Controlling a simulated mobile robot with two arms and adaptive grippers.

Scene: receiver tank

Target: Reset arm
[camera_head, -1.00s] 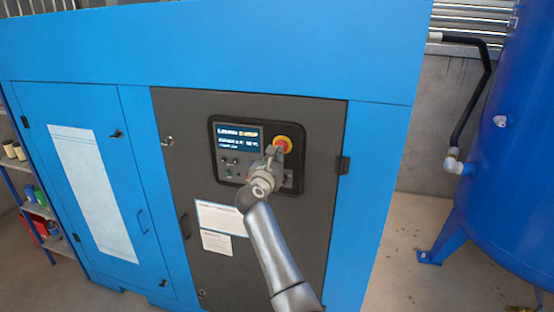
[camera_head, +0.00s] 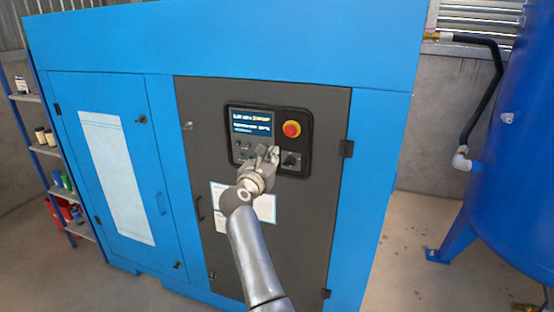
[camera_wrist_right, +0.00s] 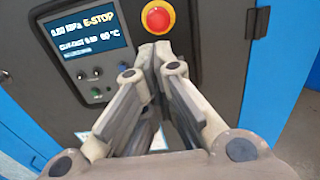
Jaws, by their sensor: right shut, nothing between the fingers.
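My right gripper (camera_head: 272,155) is shut and empty in front of the lower part of the control panel (camera_head: 300,116) on the blue cabinet. In the right wrist view its fingers (camera_wrist_right: 160,48) meet just below the red emergency stop button (camera_wrist_right: 158,17). The button, on a yellow ring, also shows uncovered in the head view (camera_head: 292,129). Whether the fingertips touch the panel, I cannot tell. The screen (camera_wrist_right: 87,39) reads "E-STOP". A black rotary switch (camera_head: 291,160) sits right of the gripper. My left gripper is not in view.
The blue cabinet (camera_head: 300,60) has a dark door with a white paper label (camera_head: 265,208), partly behind my arm. A blue tank (camera_head: 515,170) with a black pipe (camera_head: 487,95) stands at right. Shelves (camera_head: 52,150) with cans stand at left. Concrete floor is open between cabinet and tank.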

